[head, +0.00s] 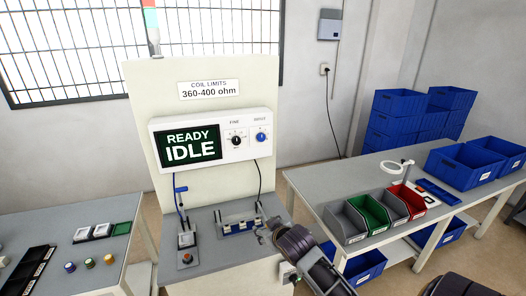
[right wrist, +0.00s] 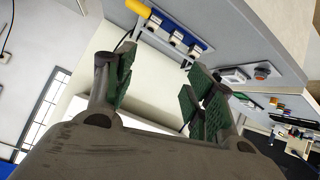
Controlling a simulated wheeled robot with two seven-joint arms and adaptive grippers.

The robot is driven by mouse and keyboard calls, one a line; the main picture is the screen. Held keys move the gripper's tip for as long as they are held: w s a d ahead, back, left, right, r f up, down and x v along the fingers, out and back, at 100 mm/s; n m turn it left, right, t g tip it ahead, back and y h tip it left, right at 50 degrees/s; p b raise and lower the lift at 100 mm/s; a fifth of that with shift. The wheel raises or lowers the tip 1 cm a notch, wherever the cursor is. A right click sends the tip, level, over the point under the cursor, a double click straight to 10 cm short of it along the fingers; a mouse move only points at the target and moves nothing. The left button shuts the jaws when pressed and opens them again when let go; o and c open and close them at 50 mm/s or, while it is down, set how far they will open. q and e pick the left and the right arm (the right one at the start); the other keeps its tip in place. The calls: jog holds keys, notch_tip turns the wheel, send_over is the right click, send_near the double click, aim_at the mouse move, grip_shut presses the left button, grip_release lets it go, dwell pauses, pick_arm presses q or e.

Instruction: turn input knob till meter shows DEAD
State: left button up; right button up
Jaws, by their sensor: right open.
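The meter (head: 213,138) is a white box on a cream panel, and its dark screen reads "READY IDLE". To the right of the screen are a black knob (head: 236,141) labelled FINE and a blue knob (head: 261,137). The blue knob's label is too small to read surely. My right gripper (head: 263,231) is low in front of the station, below and apart from both knobs. In the right wrist view its green-padded fingers (right wrist: 160,97) are spread, with nothing between them. My left gripper is out of view.
Below the meter, a grey ledge (head: 215,258) carries a blue terminal strip (head: 238,226) and a small button box (head: 186,240). Cables hang from the meter. On the right table stand grey, green and red bins (head: 371,221) and a ring-topped stand (head: 397,166). The left table holds small parts.

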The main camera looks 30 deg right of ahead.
jog(key=w+d+r+t+h, duration=0.1)
jog(key=w+d+r+t, duration=0.15)
jog(key=w+r, duration=0.2)
jog(key=w+d+r+t, duration=0.1)
jog(key=w+d+r, duration=0.2)
jog(key=r, duration=0.3)
jog(key=t+h, duration=0.1)
jog(key=t, duration=0.2)
send_near(262, 138)
jog(key=v, duration=0.5)
jog(key=shift+s+f+m, duration=0.15)
jog(key=shift+f+m, duration=0.05)
jog(key=shift+m, duration=0.2)
jog(key=shift+p+x, duration=1.1)
jog(key=shift+x, duration=5.75)
jog(key=shift+a+r, duration=0.1)
jog(key=shift+r, duration=0.05)
jog(key=c, duration=1)
